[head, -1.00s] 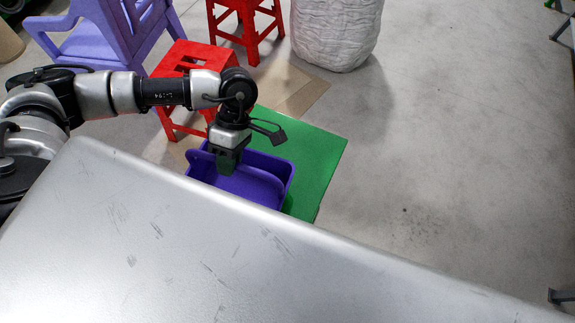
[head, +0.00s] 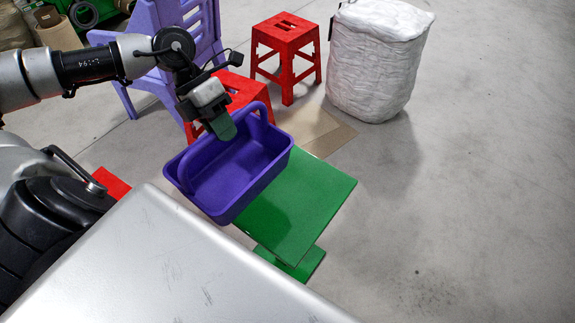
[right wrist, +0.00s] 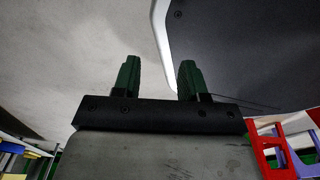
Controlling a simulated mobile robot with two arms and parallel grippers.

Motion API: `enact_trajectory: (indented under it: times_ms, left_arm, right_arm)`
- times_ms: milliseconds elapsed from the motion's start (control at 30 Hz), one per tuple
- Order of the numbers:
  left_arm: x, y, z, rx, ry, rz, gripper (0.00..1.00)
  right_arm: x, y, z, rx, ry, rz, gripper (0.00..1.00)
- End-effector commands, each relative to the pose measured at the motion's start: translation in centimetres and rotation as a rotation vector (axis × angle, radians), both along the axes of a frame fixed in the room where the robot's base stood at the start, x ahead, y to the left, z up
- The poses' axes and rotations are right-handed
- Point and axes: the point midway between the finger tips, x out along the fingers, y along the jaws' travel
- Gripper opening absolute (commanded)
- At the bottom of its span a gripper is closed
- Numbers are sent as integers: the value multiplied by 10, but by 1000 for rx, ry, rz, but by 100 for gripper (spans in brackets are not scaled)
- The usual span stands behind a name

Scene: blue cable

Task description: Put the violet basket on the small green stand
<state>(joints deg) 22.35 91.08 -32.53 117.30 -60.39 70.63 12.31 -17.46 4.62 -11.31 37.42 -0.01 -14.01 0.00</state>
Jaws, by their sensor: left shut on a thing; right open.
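The violet basket (head: 205,190) is in the head view, with its handle arching over it. My left gripper (head: 222,127) is shut on the handle from above. The basket looks empty and slightly tilted, and it overlaps the left edge of the small green stand (head: 310,195) in the picture. I cannot tell whether it touches the stand. The stand has a flat square top, bare on its right side, and a green foot shows below. My right gripper (right wrist: 159,80) is open and empty in the right wrist view, fingers apart.
A red stool (head: 240,92) stands just behind the basket, and another red stool (head: 287,48) is farther back. A violet chair (head: 178,50) is behind the left arm. Floor at right is clear.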

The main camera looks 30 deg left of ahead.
Motion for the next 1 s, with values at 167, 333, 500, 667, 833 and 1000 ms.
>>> enact_trajectory:
  times_ms: [167,333,500,667,833,1000]
  left_arm:
    - [1,1,-15,0,-1,27,0]
    - [2,1,-26,0,-2,31,0]
    - [5,-1,-30,-5,-4,29,0]
    - [21,-12,-39,-10,-5,28,0]
    - [44,-28,-55,-10,-5,28,0]
    - [71,-45,-75,-7,-3,29,0]
  right_arm:
    - [0,0,-20,-1,5,0,43]
    - [2,1,-31,-1,3,0,43]
    - [5,1,-32,1,-4,0,43]
    - [3,1,-29,3,-13,1,43]
    - [-13,-2,-30,-2,12,2,43]
    - [-14,-2,-29,-2,12,3,43]
